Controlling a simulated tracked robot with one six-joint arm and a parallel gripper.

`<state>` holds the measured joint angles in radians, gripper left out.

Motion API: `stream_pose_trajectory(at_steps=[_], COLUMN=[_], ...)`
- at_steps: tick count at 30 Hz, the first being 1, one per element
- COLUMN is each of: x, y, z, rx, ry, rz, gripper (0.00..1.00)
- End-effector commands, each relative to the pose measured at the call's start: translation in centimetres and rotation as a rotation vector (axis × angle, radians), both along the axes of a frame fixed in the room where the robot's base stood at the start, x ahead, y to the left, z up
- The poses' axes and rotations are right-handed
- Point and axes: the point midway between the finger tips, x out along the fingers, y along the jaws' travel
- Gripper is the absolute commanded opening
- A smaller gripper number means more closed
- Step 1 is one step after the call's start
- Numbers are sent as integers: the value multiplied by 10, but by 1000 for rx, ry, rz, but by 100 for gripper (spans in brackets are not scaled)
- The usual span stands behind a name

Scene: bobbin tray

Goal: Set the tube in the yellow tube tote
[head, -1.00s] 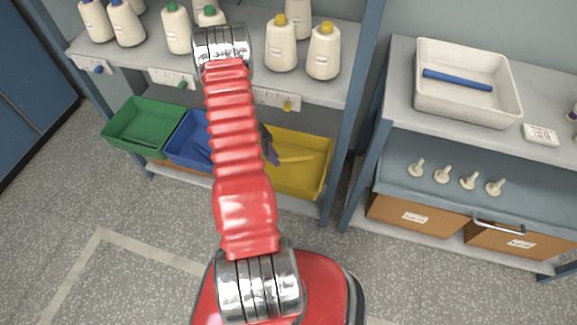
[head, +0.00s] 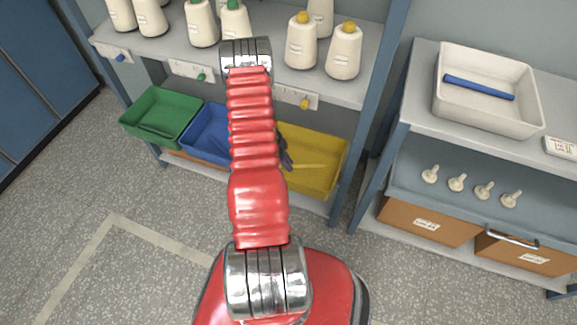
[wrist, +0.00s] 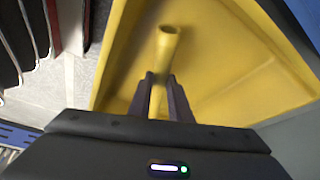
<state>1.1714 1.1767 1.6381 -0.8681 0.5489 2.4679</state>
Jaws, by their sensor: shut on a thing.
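My gripper (wrist: 160,88) is shut on a yellow tube (wrist: 167,48), with the tube's open hollow end pointing away from me in the wrist view. The yellow tote (wrist: 245,65) lies behind and around the tube in that view. In the head view my dark gripper (head: 285,152) shows partly past my red arm, at the left side of the yellow tote (head: 325,153). The tube is hard to pick out there against the same yellow. I cannot tell whether the tube touches the tote's floor.
A blue tote (head: 198,130) and a green tote (head: 155,103) stand left of the yellow one, on the low shelf. Above them is a shelf (head: 270,78) with several thread cones. A white tray (head: 445,110) with a blue tube (head: 478,87) sits on the right-hand bench.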

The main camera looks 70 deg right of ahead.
Motion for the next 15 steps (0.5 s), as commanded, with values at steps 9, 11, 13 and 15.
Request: stream_pose_trajectory(at_steps=[9, 11, 13, 15], x=[-1, 0, 0, 0], y=[1, 1, 0, 0], z=[-31, -37, -40, -42], rx=[2, 2, 0, 0], ry=[1, 1, -1, 0], rz=[-1, 0, 0, 0], gripper=[0, 0, 0, 0])
